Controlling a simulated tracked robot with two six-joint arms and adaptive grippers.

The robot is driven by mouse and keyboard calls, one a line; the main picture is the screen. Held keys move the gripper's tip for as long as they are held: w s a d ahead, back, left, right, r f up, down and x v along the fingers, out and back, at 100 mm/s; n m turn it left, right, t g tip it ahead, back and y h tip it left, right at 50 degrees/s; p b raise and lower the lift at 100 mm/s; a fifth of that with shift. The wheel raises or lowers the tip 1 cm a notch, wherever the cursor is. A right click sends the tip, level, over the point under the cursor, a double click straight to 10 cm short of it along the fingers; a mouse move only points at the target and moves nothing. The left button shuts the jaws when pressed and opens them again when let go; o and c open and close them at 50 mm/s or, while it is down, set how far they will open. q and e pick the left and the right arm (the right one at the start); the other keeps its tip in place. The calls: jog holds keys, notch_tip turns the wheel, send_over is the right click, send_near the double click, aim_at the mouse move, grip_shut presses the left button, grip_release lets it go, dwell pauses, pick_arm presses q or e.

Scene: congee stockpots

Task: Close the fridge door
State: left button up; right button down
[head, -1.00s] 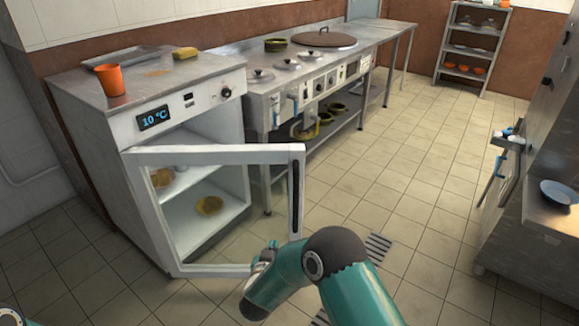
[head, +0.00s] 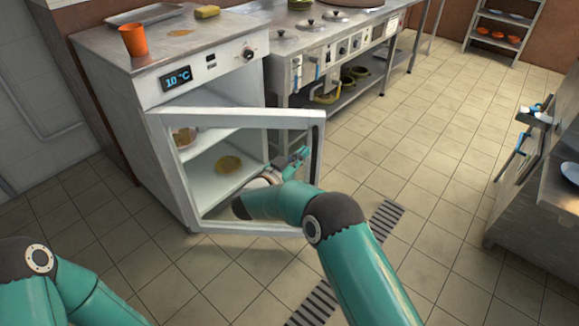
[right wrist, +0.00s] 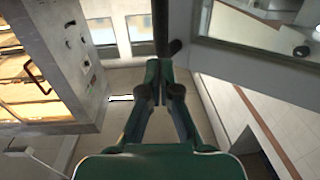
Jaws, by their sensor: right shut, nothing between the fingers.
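The fridge (head: 125,110) stands at the left, a metal cabinet with a lit temperature display. Its door (head: 235,118), a pale frame around a clear pane, stands open, swung out from the left side. A dark handle strip (head: 317,150) runs down the free edge. My right gripper (head: 299,157) is shut and empty, close to the pane just left of that edge; I cannot tell whether it touches. In the right wrist view, its closed fingers (right wrist: 160,85) point at a dark bar, with a pale frame at upper right. My left gripper is out of view.
An orange cup (head: 134,40) and a yellow sponge (head: 207,11) are on the fridge top. A stove counter (head: 330,45) stands right behind the fridge. A steel counter (head: 535,190) is at the far right. Tiled floor (head: 420,170) between is clear.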

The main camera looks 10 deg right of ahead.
aim_at(314, 142)
jog(key=shift+x, duration=1.75)
